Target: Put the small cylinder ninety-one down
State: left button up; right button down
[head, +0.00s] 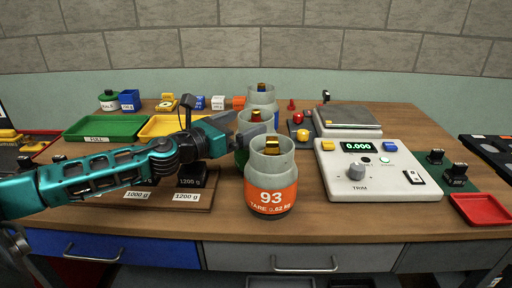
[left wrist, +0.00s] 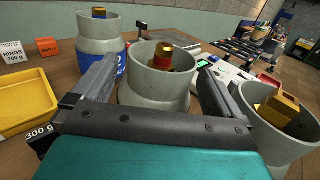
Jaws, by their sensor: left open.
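A grey cylinder (left wrist: 158,88) with a red-and-brass valve stands between the fingers of my left gripper (left wrist: 152,85) in the left wrist view. The fingers are open on either side of it. Its number is hidden; in the head view it is the middle cylinder (head: 258,122), partly behind the front one. My left gripper (head: 236,136) reaches it from the left there. The front cylinder (head: 271,185) has an orange label reading 93 and a brass valve. The rear cylinder (head: 262,95) has a blue label in the wrist view. My right gripper is not in view.
A control box (head: 375,172) reading 0.000 and a scale plate (head: 347,116) stand to the right of the cylinders. Green (head: 105,127) and yellow (head: 160,126) trays lie left, near marked weights. A red tray (head: 481,209) is at far right. Bare wood lies before the box.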

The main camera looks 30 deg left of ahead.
aim_at(252, 118)
pick_arm(q)
jog(key=shift+r+p+x, duration=0.15)
jog(key=shift+p+x, duration=0.25)
jog(key=shift+x, duration=0.3)
jog(key=shift+r+p+x, duration=0.15)
jog(key=shift+p+x, duration=0.2)
jog(key=shift+x, duration=0.35)
jog(key=shift+w+d+f, duration=0.15)
jog(key=shift+w+d, duration=0.05)
jog(key=shift+w, duration=0.25)
jog(key=shift+w+d+f, duration=0.1)
jog(key=shift+w+d, duration=0.1)
jog(key=shift+w, duration=0.3)
jog(key=shift+c, duration=0.3)
jog(key=c, duration=1.7)
jog(key=shift+o, duration=0.2)
jog(key=shift+r+p, duration=0.2)
jog(key=shift+p, duration=0.1)
